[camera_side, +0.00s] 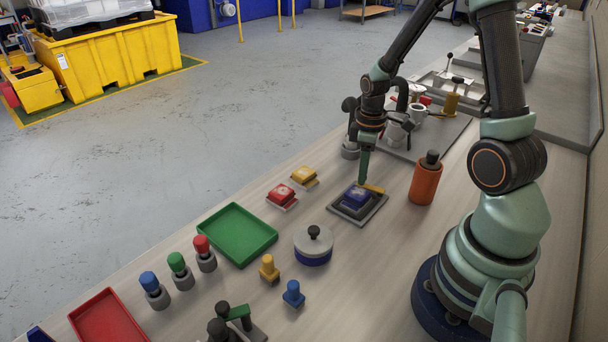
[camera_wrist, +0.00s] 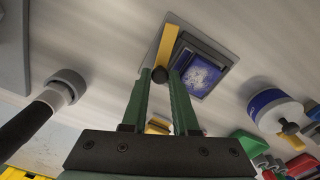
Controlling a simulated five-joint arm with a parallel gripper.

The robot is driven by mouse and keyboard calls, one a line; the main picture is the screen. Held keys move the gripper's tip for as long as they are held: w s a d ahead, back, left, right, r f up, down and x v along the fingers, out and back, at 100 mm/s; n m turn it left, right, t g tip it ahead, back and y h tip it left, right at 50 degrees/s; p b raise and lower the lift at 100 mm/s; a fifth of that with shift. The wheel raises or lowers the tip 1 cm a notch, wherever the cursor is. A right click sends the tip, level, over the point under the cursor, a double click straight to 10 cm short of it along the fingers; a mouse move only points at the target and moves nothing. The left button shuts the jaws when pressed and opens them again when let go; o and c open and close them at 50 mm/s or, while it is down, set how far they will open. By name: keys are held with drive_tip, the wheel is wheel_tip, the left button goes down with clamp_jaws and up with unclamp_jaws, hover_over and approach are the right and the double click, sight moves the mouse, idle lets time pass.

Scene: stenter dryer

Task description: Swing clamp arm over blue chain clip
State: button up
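The blue chain clip (camera_side: 355,195) sits in a dark holder on a grey plate (camera_side: 375,211); its patterned blue top shows in the wrist view (camera_wrist: 200,78). The yellow clamp arm (camera_side: 373,188) lies along one side of the holder, beside the clip and not over it. In the wrist view the clamp arm (camera_wrist: 167,44) has a dark round knob (camera_wrist: 159,75) at its near end. My gripper (camera_wrist: 160,74) points down there, its two green fingers apart with the knob between their tips. Whether both fingers press on the knob is unclear. The clip is uncovered.
An orange cylinder (camera_side: 425,180) stands right of the plate. A round white-and-blue pot (camera_side: 313,246) stands in front of it. Red (camera_side: 282,196) and yellow (camera_side: 304,176) blocks lie to the left. A green tray (camera_side: 236,233) and several coloured pegs are nearer. A grey board with cups lies behind.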

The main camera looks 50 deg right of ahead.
drive_tip(key=o, duration=0.4)
drive_tip(key=shift+c, duration=0.2)
drive_tip(key=shift+r, duration=0.1)
wheel_tip(320, 180, up, 12)
drive_tip(key=shift+c, duration=1.4)
wheel_tip(320, 180, down, 12)
drive_tip(key=shift+f, duration=0.1)
